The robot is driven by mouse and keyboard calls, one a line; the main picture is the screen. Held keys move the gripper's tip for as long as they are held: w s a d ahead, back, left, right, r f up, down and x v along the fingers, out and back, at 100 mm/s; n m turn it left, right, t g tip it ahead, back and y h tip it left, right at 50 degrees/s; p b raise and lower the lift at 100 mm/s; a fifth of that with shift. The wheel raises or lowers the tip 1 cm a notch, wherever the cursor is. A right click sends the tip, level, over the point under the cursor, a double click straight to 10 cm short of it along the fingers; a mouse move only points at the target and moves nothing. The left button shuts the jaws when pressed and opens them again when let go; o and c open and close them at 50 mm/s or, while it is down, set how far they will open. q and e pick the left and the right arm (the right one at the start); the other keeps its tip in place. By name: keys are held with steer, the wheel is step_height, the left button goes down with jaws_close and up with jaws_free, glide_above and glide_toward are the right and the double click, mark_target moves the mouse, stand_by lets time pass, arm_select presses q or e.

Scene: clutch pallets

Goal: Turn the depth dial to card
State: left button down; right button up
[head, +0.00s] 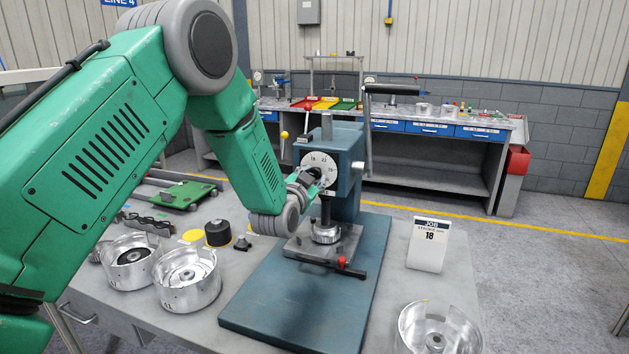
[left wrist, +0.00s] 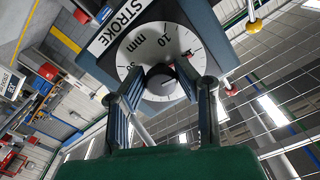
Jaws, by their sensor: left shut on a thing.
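The depth dial (head: 319,172) is a white numbered disc on the front of a blue-grey press (head: 345,150). In the left wrist view the dial (left wrist: 140,50) lies under a STROKE plate and shows mm and numbers around a black knob (left wrist: 161,80). My left gripper (head: 306,178) is at the dial, its fingers shut on either side of the knob; it also shows in the left wrist view (left wrist: 162,90). The job card (head: 430,245) stands to the right of the press and reads 18. The dial's exact setting is too small to tell. My right gripper is out of view.
The press stands on a blue base plate (head: 260,325) on the grey table. Silver clutch housings (head: 187,279) stand at the left, another (head: 438,330) at the front right. A red-handled clamp (head: 345,268) lies under the press. A workbench (head: 430,128) stands behind.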

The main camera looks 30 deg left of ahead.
arm_select(q)
steer(key=m+b, duration=0.1)
steer(key=m, duration=0.2)
steer(key=m+b, duration=0.2)
steer(key=m, duration=0.1)
steer(key=m+b, duration=0.1)
steer(key=m, duration=0.3)
steer(key=shift+s+d+f+b, duration=0.1)
steer(key=shift+f+b, duration=0.15)
steer(key=shift+b, duration=0.05)
steer(key=shift+f+m, duration=0.1)
steer(key=shift+m, duration=0.2)
steer(key=c, duration=1.2)
jaws_free()
steer(key=shift+d, duration=0.1)
steer(key=shift+s+d+r, duration=0.1)
steer(key=shift+d+r, duration=0.15)
steer(key=shift+r, duration=0.2)
steer(key=shift+s, duration=0.1)
